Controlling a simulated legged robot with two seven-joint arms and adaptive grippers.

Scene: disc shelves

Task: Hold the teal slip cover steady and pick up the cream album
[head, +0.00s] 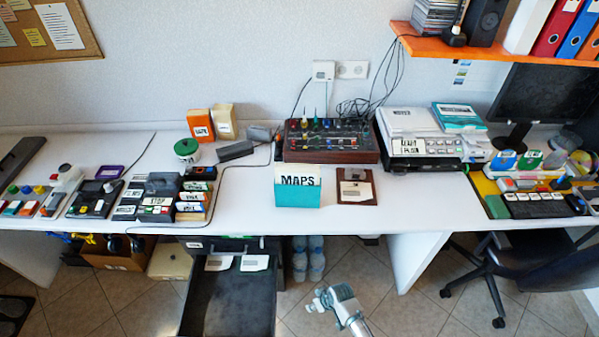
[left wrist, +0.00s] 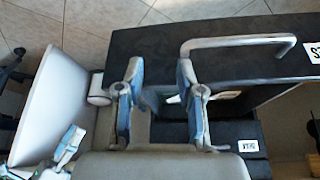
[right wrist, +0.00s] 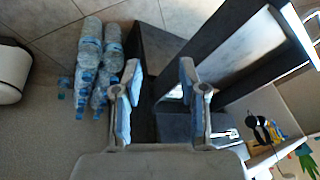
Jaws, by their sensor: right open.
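The teal slip cover (head: 298,196) stands upright near the front edge of the white desk in the head view. The cream album (head: 297,176), labelled MAPS, is in it with its upper part showing above the teal; its lower part is hidden. My right gripper (head: 332,298) is low in front of the desk, below and apart from the cover. In the right wrist view it (right wrist: 158,85) is open and empty. My left gripper (left wrist: 160,85) is open and empty in the left wrist view and out of the head view. Neither wrist view shows the cover or album.
A floppy-disk-like item (head: 356,188) lies just right of the cover. A control box (head: 332,152) stands behind it. Stacked cases (head: 157,205) are to the left. An open dark drawer (head: 230,300) juts out below the desk. Water bottles (right wrist: 88,60) stand on the floor.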

